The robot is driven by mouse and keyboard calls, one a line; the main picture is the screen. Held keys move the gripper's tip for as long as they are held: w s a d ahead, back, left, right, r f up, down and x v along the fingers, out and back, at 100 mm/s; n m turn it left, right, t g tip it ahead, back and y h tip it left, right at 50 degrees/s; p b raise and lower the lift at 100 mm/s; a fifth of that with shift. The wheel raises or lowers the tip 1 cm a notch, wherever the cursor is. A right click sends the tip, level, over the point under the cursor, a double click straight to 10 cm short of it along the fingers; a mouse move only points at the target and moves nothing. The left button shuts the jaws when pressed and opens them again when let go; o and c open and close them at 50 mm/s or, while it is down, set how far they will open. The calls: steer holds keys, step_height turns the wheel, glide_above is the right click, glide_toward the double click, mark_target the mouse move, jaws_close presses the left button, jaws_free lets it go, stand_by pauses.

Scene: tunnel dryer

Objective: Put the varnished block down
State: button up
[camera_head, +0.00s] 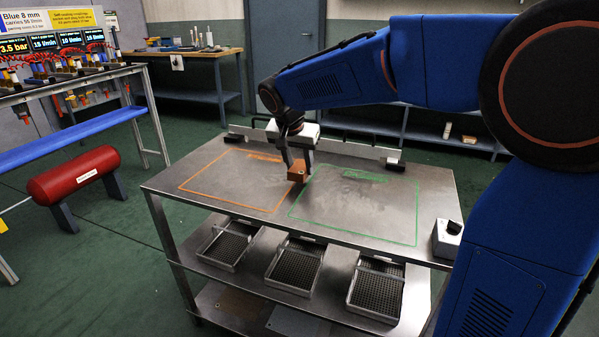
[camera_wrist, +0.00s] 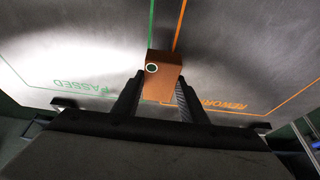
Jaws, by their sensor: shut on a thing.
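The varnished block (camera_head: 297,172) is a small orange-brown block with a pale ringed dark spot on one face, seen in the wrist view (camera_wrist: 163,82). My gripper (camera_head: 297,163) is shut on it, one finger on each side, and the wrist view shows the fingers (camera_wrist: 160,98) too. The block is over the steel table (camera_head: 240,176), near the gap between the orange outline marked REWORK (camera_wrist: 228,104) and the green outline marked PASSED (camera_wrist: 84,86). I cannot tell whether the block touches the table top.
Both outlined areas are empty. A low rail (camera_head: 350,150) runs along the table's back edge. A small control box (camera_head: 446,240) is at the right front corner. Mesh trays (camera_head: 296,265) sit on the shelf below. A red tank (camera_head: 75,177) stands at the left.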

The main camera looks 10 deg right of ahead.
steer(key=shift+f, duration=1.15)
steer(key=shift+f, duration=0.1)
steer(key=o, duration=1.2)
steer(key=shift+c, duration=0.2)
steer(key=v, duration=1.2)
steer(key=shift+s, duration=0.1)
